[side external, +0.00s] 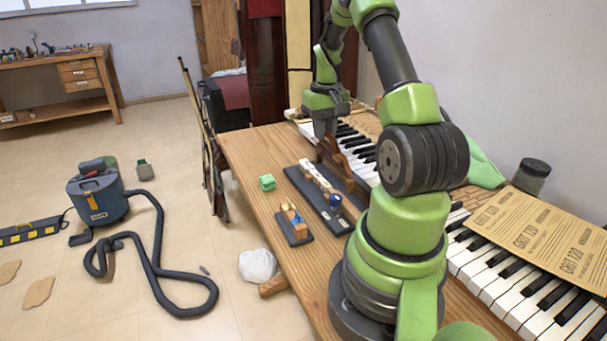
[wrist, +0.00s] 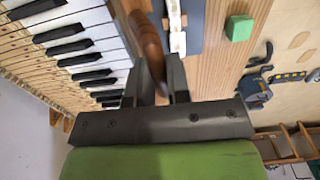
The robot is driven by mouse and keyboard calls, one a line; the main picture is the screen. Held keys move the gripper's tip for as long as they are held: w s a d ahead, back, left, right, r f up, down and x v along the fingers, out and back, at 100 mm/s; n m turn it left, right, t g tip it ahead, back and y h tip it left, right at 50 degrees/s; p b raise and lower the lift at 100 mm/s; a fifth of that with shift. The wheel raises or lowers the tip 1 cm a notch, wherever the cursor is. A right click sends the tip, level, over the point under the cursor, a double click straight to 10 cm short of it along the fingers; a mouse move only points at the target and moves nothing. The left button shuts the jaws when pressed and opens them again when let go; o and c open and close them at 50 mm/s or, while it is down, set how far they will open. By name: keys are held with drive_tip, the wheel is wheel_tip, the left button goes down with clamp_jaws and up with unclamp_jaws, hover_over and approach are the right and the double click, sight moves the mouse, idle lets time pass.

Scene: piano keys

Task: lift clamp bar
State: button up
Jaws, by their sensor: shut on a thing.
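My gripper (side external: 325,132) points down over the near edge of the keyboard, at the far part of the bench. It is shut on a brown wooden bar (side external: 334,156), which I take to be the clamp bar. In the wrist view my gripper's fingers (wrist: 160,80) are on either side of this bar (wrist: 148,42). The bar stands beside a dark base board (side external: 296,176) that carries a long white piece (side external: 316,177). Whether the bar touches the board beneath is hidden.
Piano keys (side external: 490,272) run along the bench's right side, partly under a sandpaper sheet (side external: 545,230). The bench's left strip (side external: 245,155) is clear.

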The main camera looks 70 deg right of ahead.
drive_tip(key=shift+s+d+r, duration=0.2)
drive_tip(key=shift+s+d, duration=0.25)
drive_tip(key=shift+d, duration=0.1)
drive_tip(key=shift+s+d, duration=0.75)
drive_tip(key=shift+s, duration=0.1)
